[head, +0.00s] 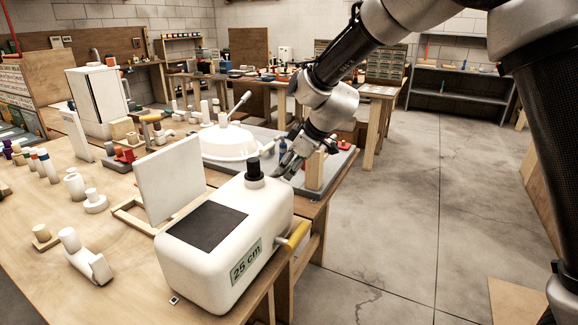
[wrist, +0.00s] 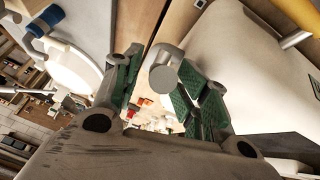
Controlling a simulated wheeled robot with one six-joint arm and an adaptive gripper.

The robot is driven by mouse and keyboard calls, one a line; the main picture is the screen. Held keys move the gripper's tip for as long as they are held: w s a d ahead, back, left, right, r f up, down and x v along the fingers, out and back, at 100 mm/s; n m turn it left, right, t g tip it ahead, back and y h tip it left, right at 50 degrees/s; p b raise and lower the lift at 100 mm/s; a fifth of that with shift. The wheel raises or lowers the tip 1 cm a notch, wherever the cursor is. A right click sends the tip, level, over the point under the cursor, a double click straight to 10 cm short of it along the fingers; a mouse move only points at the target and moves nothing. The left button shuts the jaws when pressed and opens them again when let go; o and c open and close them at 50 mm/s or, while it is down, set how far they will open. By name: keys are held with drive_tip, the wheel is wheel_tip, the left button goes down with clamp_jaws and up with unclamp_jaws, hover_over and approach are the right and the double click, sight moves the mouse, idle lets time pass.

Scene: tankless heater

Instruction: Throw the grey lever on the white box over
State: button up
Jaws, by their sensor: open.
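The white box (head: 225,245) is rounded, carries a "25 cm" label and stands at the bench's right edge. Its side fills the right of the wrist view (wrist: 225,50). A grey lever (wrist: 165,72) with a rounded cylindrical end shows beside the box in the wrist view; I cannot make it out in the head view. My gripper (head: 284,168) is at the box's far end, pointing down. In the wrist view my gripper (wrist: 160,88) is open, its green-padded fingers either side of the lever's end. I cannot tell whether a finger touches it.
The box has a black knob (head: 254,170) on top and a yellow handle (head: 295,235) on its right side. Behind stands a white dome (head: 228,143) with another grey lever (head: 240,102). A white panel (head: 168,178) stands left. Open floor (head: 400,220) lies right of the bench.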

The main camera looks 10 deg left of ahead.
drive_tip(key=v, duration=0.8)
drive_tip(key=shift+a, duration=0.1)
drive_tip(key=shift+c, duration=0.2)
drive_tip(key=shift+y, duration=0.5)
drive_tip(key=a+r, duration=0.1)
drive_tip(key=r, duration=0.3)
drive_tip(key=a+r, duration=0.1)
drive_tip(key=r, duration=0.2)
drive_tip(key=shift+s+a+r, duration=0.1)
drive_tip(key=shift+s+a, duration=0.15)
drive_tip(key=shift+a, duration=0.05)
clamp_jaws()
drive_tip(key=x, duration=0.3)
drive_tip(key=d+f+x, duration=0.1)
drive_tip(key=x, duration=0.3)
drive_tip(key=d+x, duration=0.1)
drive_tip(key=x, duration=0.2)
drive_tip(key=shift+a+f, duration=0.1)
drive_tip(key=shift+f, duration=0.25)
drive_tip(key=shift+d+f, duration=0.25)
drive_tip(key=shift+f, duration=0.1)
